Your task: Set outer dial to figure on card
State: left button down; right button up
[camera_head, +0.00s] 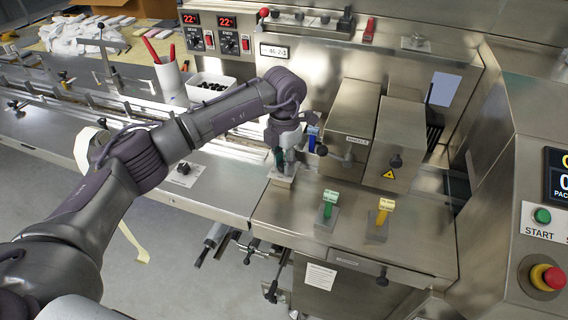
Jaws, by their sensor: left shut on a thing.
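Two black dials sit on the control box at the top, a left dial (194,40) and a right dial (229,43), each under a red display reading about 22. Their pointer settings are too small to read. A small white card (273,51) with dark print is on the machine face right of them; its figure is not clearly legible. My left gripper (284,156) is well below and right of the dials, pointing down. It is shut on a small dark green piece (279,158) above a pale block; the fingers hide much of it. My right gripper is not in view.
Green-tagged (329,203) and yellow-tagged (383,211) blocks stand on the steel deck, with a blue tag (312,136) just right of my gripper. Two steel housings (352,120) rise behind.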

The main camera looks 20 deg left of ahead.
pick_arm(q)
jog(key=n, duration=0.3)
jog(key=shift+n+b, duration=0.3)
jog(key=shift+n, duration=0.1)
jog(key=n, duration=0.3)
jog(key=shift+r+n, duration=0.1)
jog(key=shift+n, duration=0.2)
jog(key=n, duration=0.3)
jog(key=shift+a+n, duration=0.1)
jog(key=shift+n, duration=0.2)
jog(key=n, duration=0.8)
jog(key=n+p, duration=0.1)
jog(key=n, duration=0.3)
jog(key=shift+r+n, duration=0.1)
jog(key=shift+n, duration=0.2)
jog(key=n+p, duration=0.1)
jog(key=n, duration=0.3)
jog(key=shift+n+p, duration=0.45)
jog(key=shift+n, duration=1.25)
